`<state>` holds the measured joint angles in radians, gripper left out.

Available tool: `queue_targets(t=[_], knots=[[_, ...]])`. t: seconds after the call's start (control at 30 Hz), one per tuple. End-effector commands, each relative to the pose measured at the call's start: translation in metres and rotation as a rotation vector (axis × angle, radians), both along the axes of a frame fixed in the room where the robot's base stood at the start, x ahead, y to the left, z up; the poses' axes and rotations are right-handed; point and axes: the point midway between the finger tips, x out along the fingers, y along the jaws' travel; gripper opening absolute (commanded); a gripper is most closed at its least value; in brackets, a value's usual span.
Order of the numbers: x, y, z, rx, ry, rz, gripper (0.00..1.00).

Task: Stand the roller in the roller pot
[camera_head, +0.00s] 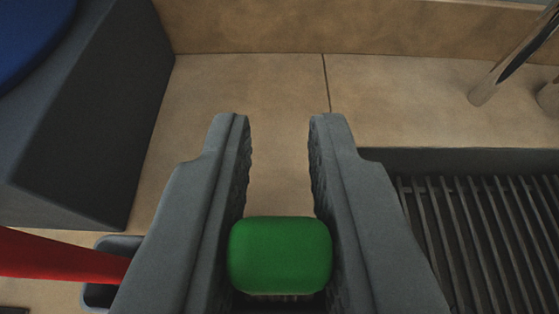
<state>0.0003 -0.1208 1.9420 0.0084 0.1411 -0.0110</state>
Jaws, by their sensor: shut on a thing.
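My gripper (280,128) is shut on a green piece (280,256) with rounded corners, which looks like the end of a handle. It sits between the jaws near the bottom of the view, and the fingertips reach beyond it with a gap between them. The rest of the held thing is hidden, so I cannot tell for sure that it is the roller. A small dark container (118,243) shows at the lower left, partly hidden by my left finger and a red bar (60,258). I cannot tell whether it is the roller pot.
A dark ribbed grate or tray (480,235) lies at the right. A large dark block (85,110) with a blue top (25,35) stands at the left. A shiny metal post (512,62) stands at the upper right. The tan surface (250,85) ahead is clear.

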Motion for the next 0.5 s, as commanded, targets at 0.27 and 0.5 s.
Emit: queue_targets(t=[0.27,0.5], knots=[[0.0001,0.0,0.0002,0.0,0.0,0.0,0.43],[-0.0008,0.0,0.0005,0.0,0.0,0.0,0.43]])
